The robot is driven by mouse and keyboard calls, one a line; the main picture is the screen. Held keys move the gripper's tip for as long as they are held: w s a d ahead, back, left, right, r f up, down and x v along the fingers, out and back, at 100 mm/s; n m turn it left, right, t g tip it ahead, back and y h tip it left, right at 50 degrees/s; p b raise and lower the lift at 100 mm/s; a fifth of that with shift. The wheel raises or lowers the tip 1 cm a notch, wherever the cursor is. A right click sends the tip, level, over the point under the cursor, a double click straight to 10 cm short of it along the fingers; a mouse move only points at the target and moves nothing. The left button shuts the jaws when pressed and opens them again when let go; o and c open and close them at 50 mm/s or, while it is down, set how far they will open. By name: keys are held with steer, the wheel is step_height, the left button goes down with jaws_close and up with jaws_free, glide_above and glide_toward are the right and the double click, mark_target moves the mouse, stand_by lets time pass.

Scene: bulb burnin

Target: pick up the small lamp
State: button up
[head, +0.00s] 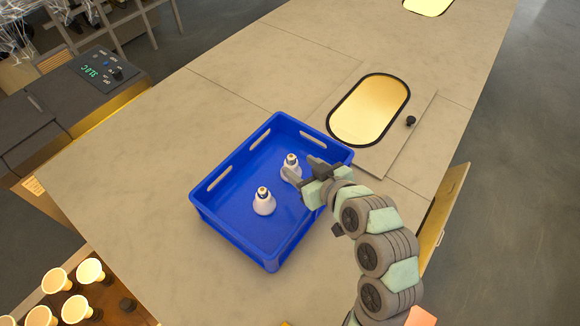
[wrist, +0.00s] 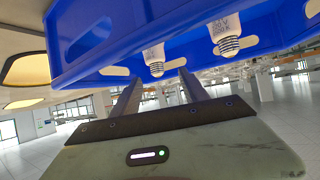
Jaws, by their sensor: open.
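Two white lamps with metal screw caps stand upright in a blue crate (head: 233,229). The lamp nearer my gripper (head: 291,160) is partly hidden by the gripper in the head view. The other lamp (head: 263,203) stands apart from it, toward the front left. In the wrist view, the smaller-looking lamp (wrist: 154,58) appears just beyond and between the fingertips, and the larger-looking lamp (wrist: 224,36) lies to their right. My gripper (head: 299,170) is open at the crate's right side. Its open fingers also show in the wrist view (wrist: 160,78), with nothing held between them.
The crate's walls rise around the lamps. Behind it, a glowing oval panel (head: 369,108) with a black knob (head: 411,121) is set in the table (head: 150,150). A rack of several lit cups (head: 75,309) stands at the front left. A control box (head: 100,75) is at the left.

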mark_target(294, 160)
steer(key=x, duration=0.6)
steer(key=shift+w+b, duration=0.35)
steer(key=shift+w, duration=0.15)
jaws_close()
